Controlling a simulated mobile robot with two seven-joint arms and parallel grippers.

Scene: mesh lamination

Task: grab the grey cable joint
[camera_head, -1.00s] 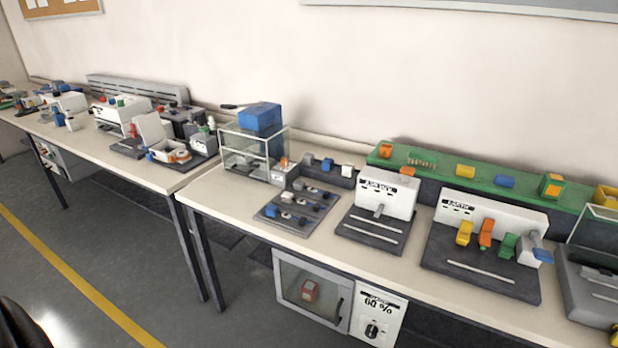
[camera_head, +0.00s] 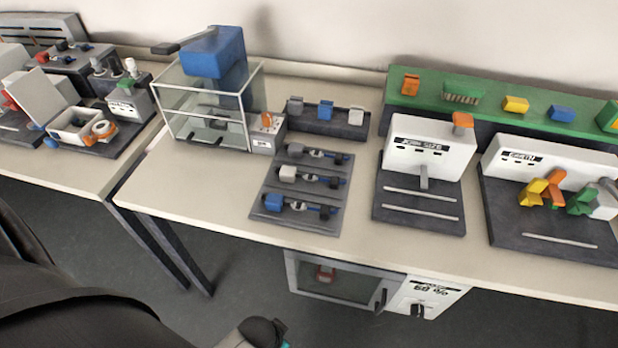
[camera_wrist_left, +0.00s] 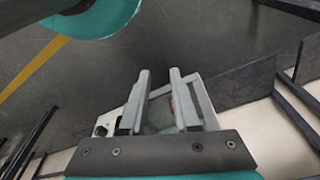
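In the head view a dark tray (camera_head: 262,222) on the bench carries three rows of cable parts. The far row has a grey block (camera_head: 295,150), the middle row a lighter grey block (camera_head: 288,173), and the near row a blue block (camera_head: 272,202). A dark stand (camera_head: 340,128) behind it holds a grey piece (camera_head: 295,104), a blue piece (camera_head: 325,110) and a pale grey piece (camera_head: 356,116). I cannot tell which grey piece is the cable joint. My left gripper (camera_wrist_left: 160,76) is open and empty in the left wrist view, away from these parts. My right gripper is not in view.
A glass box (camera_head: 208,112) with a blue top stands left of the tray. White machines (camera_head: 428,158) (camera_head: 530,168) stand to the right. The bench's front edge (camera_head: 215,228) is clear, with an oven-like unit (camera_head: 335,278) below it.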

